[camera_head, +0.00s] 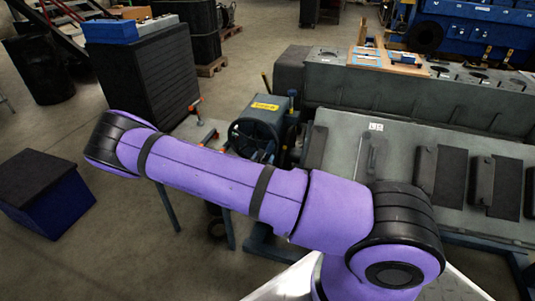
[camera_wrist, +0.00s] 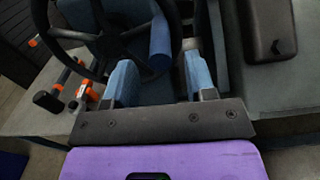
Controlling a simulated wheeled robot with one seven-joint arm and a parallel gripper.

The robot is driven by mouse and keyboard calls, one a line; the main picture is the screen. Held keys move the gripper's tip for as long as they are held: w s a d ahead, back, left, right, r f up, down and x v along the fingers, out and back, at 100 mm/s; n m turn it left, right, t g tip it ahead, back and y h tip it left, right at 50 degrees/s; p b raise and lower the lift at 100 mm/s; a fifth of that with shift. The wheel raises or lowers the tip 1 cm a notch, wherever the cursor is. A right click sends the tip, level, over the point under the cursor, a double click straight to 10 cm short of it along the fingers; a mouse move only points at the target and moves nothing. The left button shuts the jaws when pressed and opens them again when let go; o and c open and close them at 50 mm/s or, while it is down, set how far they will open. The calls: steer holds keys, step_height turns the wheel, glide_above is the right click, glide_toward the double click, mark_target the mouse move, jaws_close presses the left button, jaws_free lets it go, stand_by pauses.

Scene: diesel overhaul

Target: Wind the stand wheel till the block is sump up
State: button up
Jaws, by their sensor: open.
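The stand wheel (camera_head: 248,137) is a dark spoked handwheel on a grey gearbox (camera_head: 268,108) with a yellow label, left of the block. The block (camera_head: 345,140) is a long grey casting with a sloped near face bearing dark rectangular covers and a small white label. Round openings show along its far upper part. In the wrist view the wheel (camera_wrist: 112,42) fills the upper left, its lower rim just beyond my gripper (camera_wrist: 161,78). Contact with the rim cannot be told.
Orange-and-black tools (camera_wrist: 70,92) lie on a grey bench surface left of the wheel. A dark stack (camera_head: 145,80) with a blue box on top stands behind. A blue bin (camera_head: 45,195) stands on the floor at left. Open floor lies between them.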

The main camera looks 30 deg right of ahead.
steer(key=shift+x, duration=1.95)
steer(key=shift+c, duration=0.3)
jaws_close()
